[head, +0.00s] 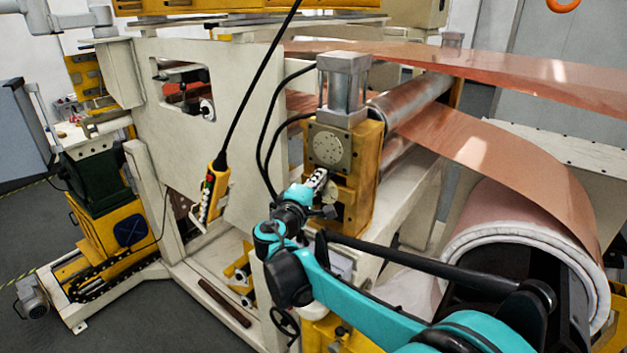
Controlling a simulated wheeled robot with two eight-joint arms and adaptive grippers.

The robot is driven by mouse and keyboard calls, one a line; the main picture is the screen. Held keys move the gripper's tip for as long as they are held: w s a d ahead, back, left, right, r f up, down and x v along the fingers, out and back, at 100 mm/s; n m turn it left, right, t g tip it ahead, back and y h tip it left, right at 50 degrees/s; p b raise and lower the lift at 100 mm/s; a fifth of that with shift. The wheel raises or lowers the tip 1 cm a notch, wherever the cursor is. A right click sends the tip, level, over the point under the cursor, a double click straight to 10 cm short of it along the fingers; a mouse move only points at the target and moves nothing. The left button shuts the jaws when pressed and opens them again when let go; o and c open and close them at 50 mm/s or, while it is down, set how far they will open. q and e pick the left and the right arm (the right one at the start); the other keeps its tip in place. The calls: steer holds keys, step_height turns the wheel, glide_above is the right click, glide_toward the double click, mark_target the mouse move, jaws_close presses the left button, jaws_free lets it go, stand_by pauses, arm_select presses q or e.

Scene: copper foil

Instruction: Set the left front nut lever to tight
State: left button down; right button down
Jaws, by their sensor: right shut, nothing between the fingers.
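My right gripper (318,181) is shut and empty. It sits at the front of the yellow roller block (368,165), just below the round perforated grey plate (329,147). A small dark grey part (329,211) shows just below the gripper on the block's front and may be the nut lever. It is too small, and too close to my wrist, to tell its setting or whether the gripper touches it. My left gripper is not in view.
A yellow control pendant (211,190) hangs on a black cable left of my right gripper. Black hoses curve beside the block. The copper foil (500,145) runs over the steel roller (412,100) to the large roll (525,225) at right. A pale machine frame (245,75) stands behind.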

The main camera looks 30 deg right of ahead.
steer(key=s+m+b, duration=0.1)
steer(key=f+m, duration=0.1)
steer(key=m, duration=0.1)
steer(key=shift+s+d+h+b, duration=0.35)
steer(key=shift+s+d+h, duration=0.05)
steer(key=s+f+m+b, duration=0.1)
steer(key=m+b, duration=0.1)
steer(key=m, duration=0.1)
steer(key=s+d+f+m+h+b, duration=0.1)
steer(key=f+m+b, duration=0.1)
steer(key=m, duration=0.2)
steer(key=s+f+m+g+h+b, duration=0.1)
steer(key=m+b, duration=0.1)
steer(key=m, duration=0.1)
steer(key=shift+s+d+f, duration=0.2)
steer(key=shift+f, duration=0.05)
